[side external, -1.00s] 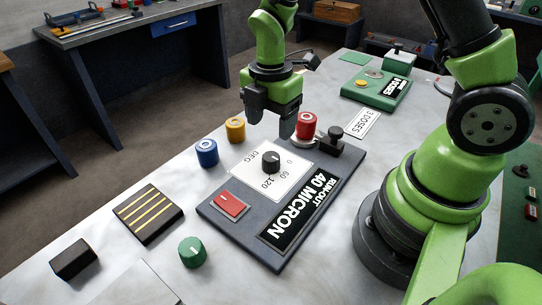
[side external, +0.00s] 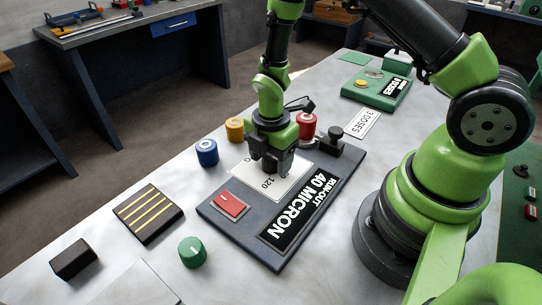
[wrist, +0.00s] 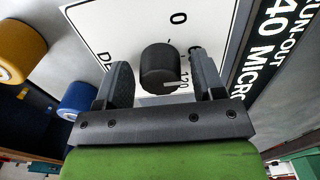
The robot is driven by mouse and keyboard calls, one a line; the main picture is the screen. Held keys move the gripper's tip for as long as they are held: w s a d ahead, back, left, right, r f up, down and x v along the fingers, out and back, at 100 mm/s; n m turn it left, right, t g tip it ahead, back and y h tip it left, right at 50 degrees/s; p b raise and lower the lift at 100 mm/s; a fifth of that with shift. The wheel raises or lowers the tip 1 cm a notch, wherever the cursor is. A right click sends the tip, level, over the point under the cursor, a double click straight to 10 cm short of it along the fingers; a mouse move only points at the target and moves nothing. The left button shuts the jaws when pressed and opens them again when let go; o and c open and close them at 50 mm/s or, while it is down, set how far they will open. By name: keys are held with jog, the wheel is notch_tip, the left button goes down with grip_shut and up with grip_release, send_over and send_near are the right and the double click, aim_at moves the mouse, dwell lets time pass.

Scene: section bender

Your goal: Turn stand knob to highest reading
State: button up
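The stand knob (wrist: 158,64) is black and round, with a short white mark close to the printed 120. It sits on a white dial plate (wrist: 125,22) marked 0, 120 and DEG. In the wrist view my gripper (wrist: 160,72) has its two fingers apart, one on each side of the knob, with gaps visible between fingers and knob. In the side view my gripper (side external: 271,168) is low over the dial plate (side external: 292,180) and hides the knob.
The dark base carries a red switch (side external: 230,204), a black label (side external: 298,212) reading RUN-OUT 40 MICRON and a black post (side external: 334,139). Blue (side external: 207,152), yellow (side external: 235,129) and red (side external: 307,125) rollers stand close behind.

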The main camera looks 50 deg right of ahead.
jog(key=c, duration=0.8)
jog(key=shift+o, duration=0.2)
jog(key=shift+m, duration=0.4)
jog(key=m, duration=1.1)
jog(key=o, duration=0.9)
